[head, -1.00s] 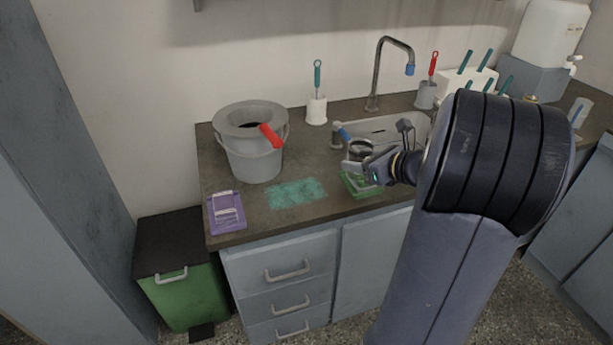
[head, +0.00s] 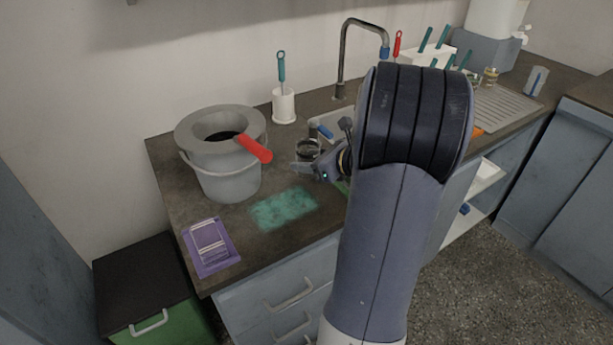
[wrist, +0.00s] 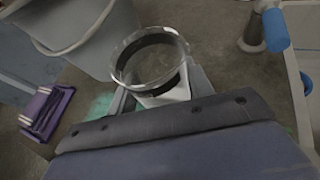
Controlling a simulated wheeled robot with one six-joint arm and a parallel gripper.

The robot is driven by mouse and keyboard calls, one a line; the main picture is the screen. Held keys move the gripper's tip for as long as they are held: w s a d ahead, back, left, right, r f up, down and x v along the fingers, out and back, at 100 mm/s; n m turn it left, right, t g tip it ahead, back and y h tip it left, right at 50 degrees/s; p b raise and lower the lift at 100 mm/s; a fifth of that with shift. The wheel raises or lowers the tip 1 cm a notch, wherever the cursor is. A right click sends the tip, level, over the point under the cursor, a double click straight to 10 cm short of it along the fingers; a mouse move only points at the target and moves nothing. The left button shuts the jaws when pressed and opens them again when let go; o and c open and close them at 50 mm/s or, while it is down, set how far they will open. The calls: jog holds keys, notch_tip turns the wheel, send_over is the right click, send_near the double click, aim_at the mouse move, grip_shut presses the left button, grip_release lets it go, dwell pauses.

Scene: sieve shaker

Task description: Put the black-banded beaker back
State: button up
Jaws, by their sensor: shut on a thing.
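The black-banded beaker (head: 307,148) is a clear glass with a dark band, held roughly upright above the counter between the bucket and the sink. It also shows in the wrist view (wrist: 150,60), with its open rim toward the camera. My gripper (head: 309,168) is shut on it; the jaws sit at its near side in the wrist view (wrist: 165,95). A green mat (head: 343,187) shows only as a sliver beside my arm.
A grey bucket (head: 228,180) with a red-handled tool (head: 253,148) stands left of the beaker. A teal powdery patch (head: 283,208) lies on the counter. The sink tap (head: 343,60) and a white brush holder (head: 284,106) stand behind. My arm hides much of the sink.

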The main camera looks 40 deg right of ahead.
jog(key=shift+f+b, duration=0.45)
jog(key=shift+f, duration=1.6)
jog(key=shift+f, duration=0.1)
jog(key=shift+f, duration=0.2)
jog(key=o, duration=1.1)
jog(key=shift+r, duration=0.1)
jog(key=shift+r, duration=0.2)
jog(key=shift+s+d+r, duration=0.1)
jog(key=shift+s+r, duration=0.05)
jog(key=shift+s, duration=0.1)
jog(key=p+v, duration=0.1)
jog(key=v, duration=1)
jog(key=shift+s, duration=0.25)
